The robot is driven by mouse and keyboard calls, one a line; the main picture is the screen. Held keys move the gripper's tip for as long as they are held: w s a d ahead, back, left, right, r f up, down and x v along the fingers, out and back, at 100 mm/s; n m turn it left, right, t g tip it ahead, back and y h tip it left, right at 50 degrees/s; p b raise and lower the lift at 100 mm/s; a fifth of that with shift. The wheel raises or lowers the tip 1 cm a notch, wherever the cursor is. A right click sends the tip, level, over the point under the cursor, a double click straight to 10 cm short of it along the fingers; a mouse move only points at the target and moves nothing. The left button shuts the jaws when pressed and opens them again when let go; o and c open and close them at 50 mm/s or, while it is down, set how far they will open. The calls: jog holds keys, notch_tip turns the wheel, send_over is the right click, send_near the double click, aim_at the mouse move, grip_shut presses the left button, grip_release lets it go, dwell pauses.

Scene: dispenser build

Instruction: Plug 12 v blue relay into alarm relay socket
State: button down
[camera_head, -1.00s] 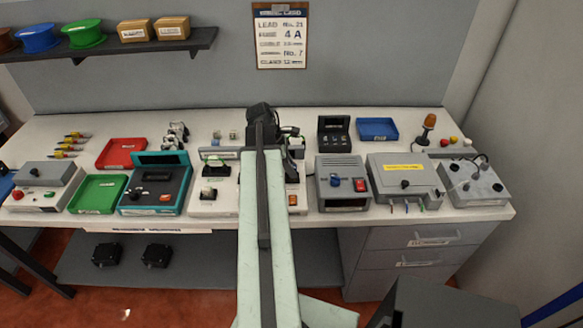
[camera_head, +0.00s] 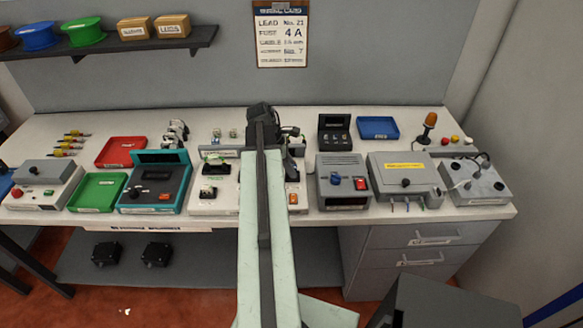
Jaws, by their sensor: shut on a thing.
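My arm reaches forward over the middle of the bench, and its dark end with my gripper (camera_head: 291,140) is at the back of the white panel unit (camera_head: 226,196). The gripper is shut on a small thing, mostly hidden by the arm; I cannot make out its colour. Two small pale, clear-looking blocks (camera_head: 225,134) stand at the back, left of the gripper; I cannot tell whether they are relays. The white panel carries black parts (camera_head: 208,192) and an orange switch (camera_head: 292,199). I cannot pick out the alarm relay socket; the arm covers the panel's middle.
A teal-framed unit (camera_head: 155,190) stands left of the panel, with green (camera_head: 97,192) and red (camera_head: 120,151) trays beyond. Grey boxes (camera_head: 342,182) (camera_head: 405,179) stand at right.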

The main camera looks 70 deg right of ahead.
jog(key=shift+s+a+f+b, duration=0.1)
jog(key=shift+a+f+b, duration=0.3)
jog(key=shift+b, duration=0.1)
dwell(0.3)
jog(key=c, duration=1.2)
grip_release()
jog(key=shift+c, duration=0.9)
jog(key=shift+o, duration=0.2)
jog(key=shift+d+r+p, duration=0.3)
jog(key=shift+r+p, duration=0.4)
jog(key=shift+p, duration=0.25)
notch_tip(320, 180, up, 6)
jog(key=p, duration=0.5)
jog(key=shift+f+p, duration=0.1)
jog(key=shift+p, duration=0.2)
jog(key=shift+d, duration=0.1)
jog(key=shift+f, duration=0.1)
